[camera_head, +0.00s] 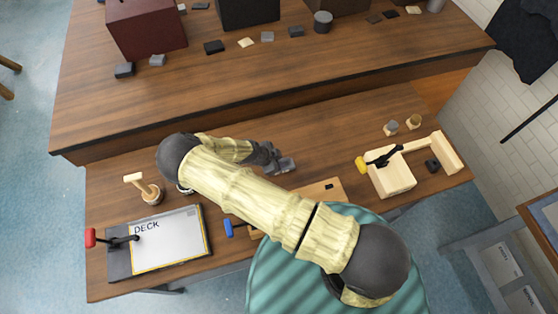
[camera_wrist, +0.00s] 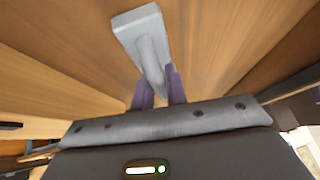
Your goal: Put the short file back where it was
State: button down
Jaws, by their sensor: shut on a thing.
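My gripper (camera_head: 272,158) is over the middle of the near bench in the head view. In the wrist view, the purple-grey fingers (camera_wrist: 160,88) are shut on a light grey piece (camera_wrist: 140,32) with a flat block-like end and a rounded stem. The same grey piece (camera_head: 286,165) shows beside the fingers in the head view. I cannot tell whether it is the short file. A tool with a blue end (camera_head: 228,228) lies on the bench to the right of the DECK board, partly hidden by my arm. No other file shows clearly.
The DECK board (camera_head: 172,240) with a red-knobbed clamp (camera_head: 90,238) is at left, and a mallet in a round holder (camera_head: 150,193) is behind it. A wooden block fixture (camera_head: 395,180) stands at right. A raised wooden shelf (camera_head: 230,100) runs behind. The bench around my gripper is mostly clear.

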jog(key=c, duration=1.4)
grip_release()
jog(key=shift+r, duration=0.15)
jog(key=shift+a+r, duration=0.15)
jog(key=shift+a, duration=0.05)
jog(key=b+v, duration=0.4)
jog(key=v, duration=0.7)
jog(key=shift+r+b, duration=0.2)
jog(key=shift+b, duration=0.15)
jog(key=shift+s, duration=0.1)
